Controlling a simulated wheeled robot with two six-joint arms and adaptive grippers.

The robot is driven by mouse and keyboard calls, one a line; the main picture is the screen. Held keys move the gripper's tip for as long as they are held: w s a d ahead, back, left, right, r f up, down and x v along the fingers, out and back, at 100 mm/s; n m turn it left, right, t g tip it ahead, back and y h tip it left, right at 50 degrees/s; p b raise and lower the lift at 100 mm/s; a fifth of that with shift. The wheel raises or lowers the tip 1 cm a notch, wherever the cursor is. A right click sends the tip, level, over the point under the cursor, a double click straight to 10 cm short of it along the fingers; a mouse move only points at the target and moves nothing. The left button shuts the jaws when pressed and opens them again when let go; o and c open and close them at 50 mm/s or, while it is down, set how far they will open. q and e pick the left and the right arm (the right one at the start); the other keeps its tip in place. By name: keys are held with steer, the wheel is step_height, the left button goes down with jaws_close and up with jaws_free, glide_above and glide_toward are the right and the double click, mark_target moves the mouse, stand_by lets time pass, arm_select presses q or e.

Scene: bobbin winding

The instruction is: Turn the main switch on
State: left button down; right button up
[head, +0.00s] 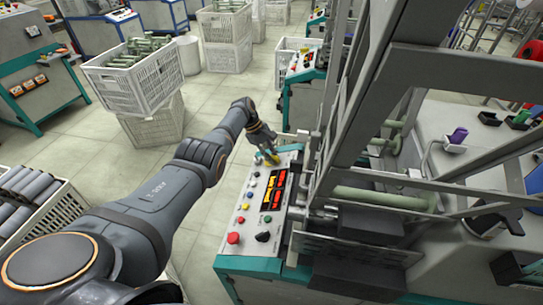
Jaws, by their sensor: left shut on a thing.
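The control panel (247,208) is a white sloping console with a teal edge, left of the machine frame. My left gripper (268,152) reaches over its far end from the left. It is shut on a small part with yellow on it (272,159), which looks like the main switch. The fingers hide much of it, and I cannot tell which way it is turned. A lit display (273,188) with orange and red digits sits nearer. A red button (233,238) and a black knob (263,237) are at the near end. My right gripper is not in view.
The machine's grey upright frame (345,110) stands close to the right of the panel. White crates with bobbins (140,85) stand at upper left, and a crate of dark rolls (60,210) at lower left. The aisle floor (95,140) between them is clear.

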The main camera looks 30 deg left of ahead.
arm_select(q)
steer(key=c, duration=1.3)
jaws_free()
steer(key=v, duration=1.2)
steer(key=shift+s, duration=0.1)
